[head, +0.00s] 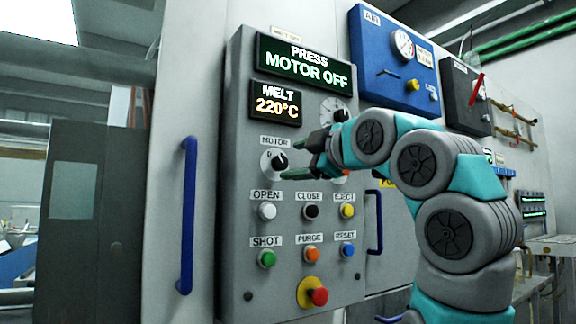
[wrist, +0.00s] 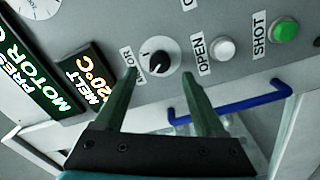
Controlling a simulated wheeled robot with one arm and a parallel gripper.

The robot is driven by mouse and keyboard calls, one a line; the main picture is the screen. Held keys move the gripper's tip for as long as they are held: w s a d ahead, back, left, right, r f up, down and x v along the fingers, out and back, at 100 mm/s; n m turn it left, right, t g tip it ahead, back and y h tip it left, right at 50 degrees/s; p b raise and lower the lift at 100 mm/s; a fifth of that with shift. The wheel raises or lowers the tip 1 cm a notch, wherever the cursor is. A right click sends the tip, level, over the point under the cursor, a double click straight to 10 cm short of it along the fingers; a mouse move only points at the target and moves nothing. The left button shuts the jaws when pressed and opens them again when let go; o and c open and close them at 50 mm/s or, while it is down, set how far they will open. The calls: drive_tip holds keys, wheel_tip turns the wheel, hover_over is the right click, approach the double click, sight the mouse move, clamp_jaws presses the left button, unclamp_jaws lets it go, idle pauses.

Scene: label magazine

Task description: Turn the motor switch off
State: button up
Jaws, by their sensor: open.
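The motor switch (head: 274,162) is a round black knob on a white disc, under a MOTOR label (head: 275,141) on the grey control panel. In the wrist view the motor switch (wrist: 158,59) has a pale pointer mark. My gripper (head: 297,163) is open and empty, just right of the knob in the head view. In the wrist view my gripper (wrist: 159,73) has one dark green finger on each side of the knob, with the tips just below it in the picture. I see no contact; the remaining distance is hard to judge.
A display (head: 305,65) reads PRESS MOTOR OFF; another (head: 275,103) reads MELT 220°C. Below the knob are several labelled buttons, including the white OPEN button (head: 267,211), and a red emergency button (head: 318,296). A blue handle (head: 187,215) stands out left of the panel.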

drive_tip(key=v, duration=0.3)
drive_tip(key=shift+s+d, duration=0.15)
drive_tip(key=shift+s, duration=0.05)
drive_tip(key=shift+w, duration=0.1)
idle(0.3)
